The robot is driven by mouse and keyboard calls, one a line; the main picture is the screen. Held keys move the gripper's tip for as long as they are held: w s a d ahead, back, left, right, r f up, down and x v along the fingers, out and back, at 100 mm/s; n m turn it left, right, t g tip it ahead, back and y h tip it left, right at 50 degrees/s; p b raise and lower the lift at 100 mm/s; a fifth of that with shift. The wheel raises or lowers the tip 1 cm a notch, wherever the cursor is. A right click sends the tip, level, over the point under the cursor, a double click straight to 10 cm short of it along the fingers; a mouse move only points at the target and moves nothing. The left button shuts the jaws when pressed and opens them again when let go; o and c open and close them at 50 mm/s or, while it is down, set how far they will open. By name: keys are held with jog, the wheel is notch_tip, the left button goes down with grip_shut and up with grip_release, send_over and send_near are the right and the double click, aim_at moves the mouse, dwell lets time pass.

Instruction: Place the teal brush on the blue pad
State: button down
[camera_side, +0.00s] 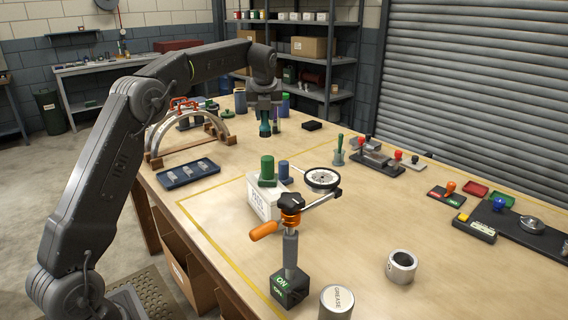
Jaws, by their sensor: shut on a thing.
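My gripper (265,110) is at the far part of the bench, pointing down. It is shut on the teal brush (265,130), whose lower part shows beneath the fingers. The brush looks upright; I cannot tell whether it touches the bench top.
A pale arch on wooden blocks (190,136) stands between the pad and the back. A small black block (312,125) is right of the gripper. Mid-bench has free room.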

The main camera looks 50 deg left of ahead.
jog(key=s+a+m, duration=0.2)
jog(key=a, duration=0.4)
send_over(284, 162)
jog(key=shift+f, duration=5.1)
jog(key=shift+f, duration=0.1)
jog(key=c, duration=0.9)
grip_release()
